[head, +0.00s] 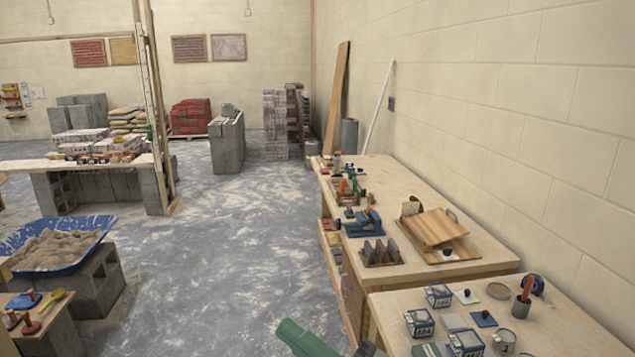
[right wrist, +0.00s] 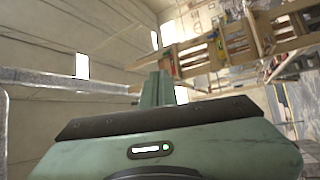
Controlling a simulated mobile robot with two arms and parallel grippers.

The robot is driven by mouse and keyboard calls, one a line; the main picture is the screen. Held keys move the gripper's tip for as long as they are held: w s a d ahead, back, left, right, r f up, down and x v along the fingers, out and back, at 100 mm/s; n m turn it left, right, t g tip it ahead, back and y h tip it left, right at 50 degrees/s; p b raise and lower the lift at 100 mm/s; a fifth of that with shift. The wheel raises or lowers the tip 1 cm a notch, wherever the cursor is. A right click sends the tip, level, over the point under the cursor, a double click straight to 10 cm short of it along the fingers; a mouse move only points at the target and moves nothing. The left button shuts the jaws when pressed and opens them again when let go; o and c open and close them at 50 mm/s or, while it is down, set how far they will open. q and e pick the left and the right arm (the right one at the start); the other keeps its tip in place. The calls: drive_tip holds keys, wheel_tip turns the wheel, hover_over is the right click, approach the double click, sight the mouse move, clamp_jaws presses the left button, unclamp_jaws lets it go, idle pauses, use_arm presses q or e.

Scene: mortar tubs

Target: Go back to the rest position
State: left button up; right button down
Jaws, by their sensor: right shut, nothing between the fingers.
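My right gripper (head: 290,331) shows at the bottom edge of the head view as a green shape, over the floor and left of the near table. In the right wrist view its green fingers (right wrist: 157,90) are together with nothing between them. They point up and away from the dark-edged green palm. Several small blue-and-white labelled tubs (head: 419,322) stand on the near right table (head: 570,325), apart from the gripper. My left gripper is not in the head view.
A long wooden workbench (head: 480,262) with tools and a tilted wooden board (head: 433,228) runs along the right wall. At left, a blue tray (head: 75,225) of sand-like material rests on grey blocks (head: 88,287). The grey floor (head: 210,265) between is clear.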

drive_tip(key=w+d+f+m+t+h, duration=0.2)
drive_tip(key=d+f+m+t+h, duration=0.15)
drive_tip(key=d+m+h, duration=0.5)
drive_tip(key=w+d+f+m+t+h, duration=0.3)
drive_tip(key=d+f+m+h, duration=0.3)
drive_tip(key=m, duration=0.4)
drive_tip(key=s+d+f+m+g+h, duration=0.45)
drive_tip(key=d+f, duration=0.25)
drive_tip(key=f, duration=0.2)
drive_tip(key=s+d+f+m+g, duration=0.1)
drive_tip(key=s+f+g, duration=0.5)
drive_tip(key=s, duration=0.4)
drive_tip(key=s+d+f+g, duration=0.1)
drive_tip(key=s+f+g, duration=0.3)
drive_tip(key=s+f, duration=0.5)
wheel_tip(320, 180, down, 26)
drive_tip(key=s+g+b, duration=0.1)
drive_tip(key=s+b, duration=0.1)
drive_tip(key=s, duration=0.1)
drive_tip(key=s+d+f+g+b, duration=0.1)
drive_tip(key=s+d+f+b, duration=0.1)
drive_tip(key=s+f, duration=1.5)
drive_tip(key=shift+d+f+g, duration=0.3)
drive_tip(key=shift+d+f, duration=0.3)
drive_tip(key=shift+f, duration=0.25)
